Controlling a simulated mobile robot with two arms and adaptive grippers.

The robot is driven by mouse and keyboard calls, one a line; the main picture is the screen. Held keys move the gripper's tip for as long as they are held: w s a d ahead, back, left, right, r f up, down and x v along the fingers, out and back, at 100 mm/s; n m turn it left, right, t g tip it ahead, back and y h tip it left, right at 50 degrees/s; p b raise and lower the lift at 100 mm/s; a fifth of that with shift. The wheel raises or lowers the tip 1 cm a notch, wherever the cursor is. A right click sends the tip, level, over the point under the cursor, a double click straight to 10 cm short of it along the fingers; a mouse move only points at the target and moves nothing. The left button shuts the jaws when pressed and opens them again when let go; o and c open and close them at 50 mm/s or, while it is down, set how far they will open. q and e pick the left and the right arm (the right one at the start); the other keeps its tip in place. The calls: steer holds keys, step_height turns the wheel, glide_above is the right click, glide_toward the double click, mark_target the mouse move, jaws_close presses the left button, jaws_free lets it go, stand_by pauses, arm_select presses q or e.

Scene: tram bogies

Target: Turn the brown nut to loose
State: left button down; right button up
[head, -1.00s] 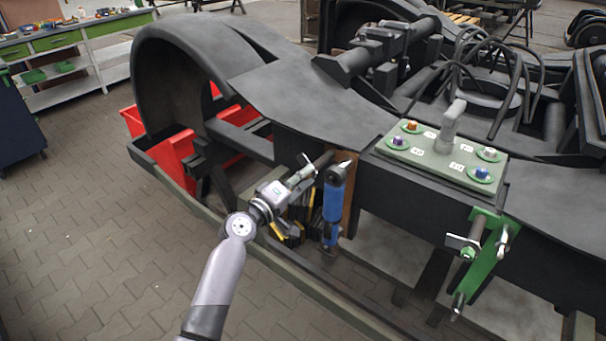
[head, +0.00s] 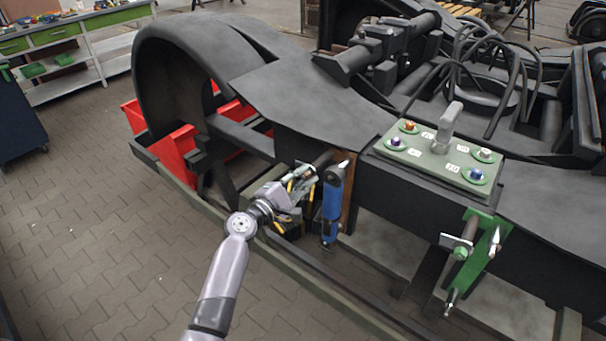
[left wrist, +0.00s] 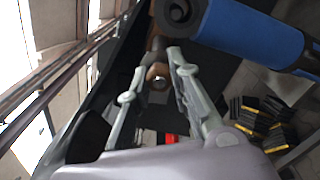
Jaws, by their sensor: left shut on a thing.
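A brown nut (left wrist: 158,78) shows in the left wrist view between the fingertips of my left gripper (left wrist: 157,64). In the head view my left gripper (head: 306,174) is at the side of the dark bogie frame, just left of a blue cylinder (head: 332,212); the nut itself is hidden there. The blue cylinder (left wrist: 250,32) also lies close to the fingertips in the left wrist view. My right gripper is in neither view.
A green plate (head: 440,170) with coloured bolts and a grey handle sits on the frame to the right. A green bracket (head: 481,262) hangs below it. The paved floor at left is clear.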

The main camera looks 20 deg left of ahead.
arm_select(q)
steer(key=shift+f+n, duration=0.1)
steer(key=shift+n, duration=0.5)
steer(key=c, duration=1.5)
jaws_free()
steer(key=shift+o, duration=0.2)
steer(key=v, duration=1.2)
